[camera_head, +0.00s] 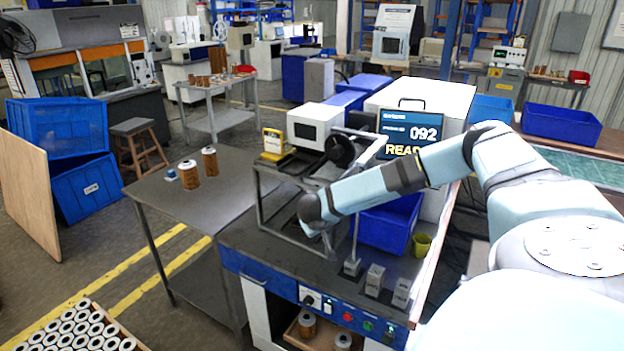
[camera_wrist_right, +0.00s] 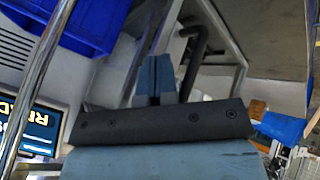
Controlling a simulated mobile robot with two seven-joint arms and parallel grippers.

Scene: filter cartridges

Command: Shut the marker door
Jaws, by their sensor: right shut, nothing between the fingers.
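The marker is a white-headed machine (camera_head: 314,126) on the workbench, with a dark round part beside its head. A grey metal frame (camera_head: 262,205) stands in front of it; I take this to be the door, but cannot tell how far it is open. My right arm reaches in from the right, and its dark wrist end is at the frame, hiding part of it. In the right wrist view my right gripper (camera_wrist_right: 154,80) is shut and empty, its fingers pointing at grey frame bars (camera_wrist_right: 196,50). Whether they touch is unclear. My left gripper is out of view.
A blue bin (camera_head: 386,226) sits right of the frame. Grey blocks (camera_head: 374,280) and a green cup (camera_head: 421,245) are near the bench's right edge. Two cartridges (camera_head: 189,175) stand on the left table.

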